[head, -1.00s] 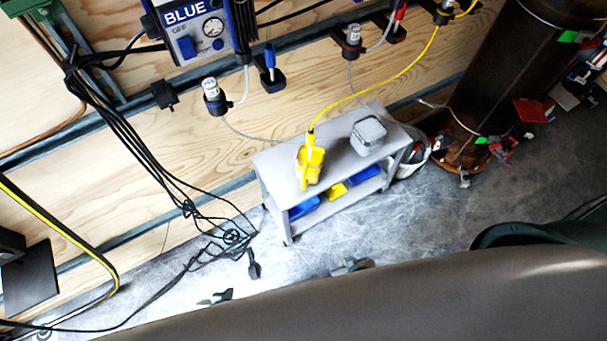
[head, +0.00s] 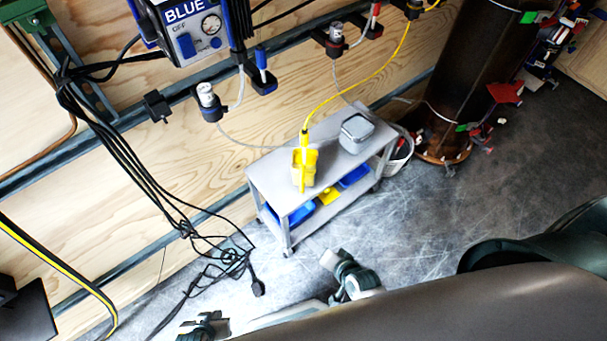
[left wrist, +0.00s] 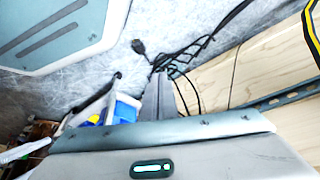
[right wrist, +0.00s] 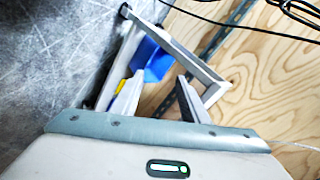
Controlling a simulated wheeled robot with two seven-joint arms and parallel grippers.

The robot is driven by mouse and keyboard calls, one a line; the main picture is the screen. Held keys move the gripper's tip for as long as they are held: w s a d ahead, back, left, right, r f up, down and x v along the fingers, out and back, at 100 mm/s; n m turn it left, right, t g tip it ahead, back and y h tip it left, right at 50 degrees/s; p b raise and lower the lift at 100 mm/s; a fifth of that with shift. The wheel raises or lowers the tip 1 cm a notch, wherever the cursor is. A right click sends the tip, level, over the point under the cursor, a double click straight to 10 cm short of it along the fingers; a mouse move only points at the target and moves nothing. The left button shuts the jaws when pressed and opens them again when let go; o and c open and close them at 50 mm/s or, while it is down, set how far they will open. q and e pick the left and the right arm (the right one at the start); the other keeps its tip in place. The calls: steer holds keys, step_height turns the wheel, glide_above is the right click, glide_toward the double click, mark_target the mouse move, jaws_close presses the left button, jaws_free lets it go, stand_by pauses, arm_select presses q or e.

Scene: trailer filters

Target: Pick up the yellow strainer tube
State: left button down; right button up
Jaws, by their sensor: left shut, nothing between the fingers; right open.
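A yellow piece (head: 304,168), which I take to be the strainer tube, stands on the grey cart's top (head: 283,188), at its left part. A thin yellow line runs to its upper end. I cannot make out its finer shape. My left gripper (head: 205,323) shows low in the head view, apart from the cart. In the left wrist view its fingers (left wrist: 160,85) are shut and empty, with the cart to their left. My right gripper (right wrist: 160,90) is open and empty in the right wrist view, with the cart beyond its fingers. Neither wrist view clearly shows the piece.
A grey lidded box (head: 358,131) sits on the cart's top at the right. Blue bins (head: 300,213) and a yellow bin (head: 330,196) are on its lower shelf. Black cables (head: 225,258) and a plug lie on the floor left of it. A brown column (head: 475,75) stands right.

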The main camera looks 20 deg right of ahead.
mark_target(304, 156)
arm_select(q)
steer(key=s+a+r+b, duration=0.1)
steer(key=r+b, duration=0.2)
steer(key=r, duration=0.3)
steer(key=s+a+r+g+b, duration=0.1)
steer(key=s+r+b, duration=0.1)
steer(key=r+b, duration=0.2)
steer(key=v, duration=0.3)
steer(key=shift+w, duration=0.15)
arm_select(e)
steer(key=w+d+r+m+t, duration=0.1)
steer(key=w+r+m+t, duration=0.2)
steer(key=r+m, duration=0.5)
steer(key=w+d+r+m+t, duration=0.2)
steer(key=w+r+m+t, duration=0.1)
steer(key=r+m, duration=0.6)
steer(key=w+d+r+m+t+h, duration=0.1)
steer(key=w+r+m, duration=0.3)
steer(key=r+m, duration=0.4)
steer(key=shift+d+r+m+t, duration=0.3)
steer(key=shift+d+m+t, duration=0.1)
steer(key=shift+t, duration=0.5)
arm_select(q)
steer(key=shift+d, duration=0.1)
arm_select(e)
steer(key=shift+w, duration=0.15)
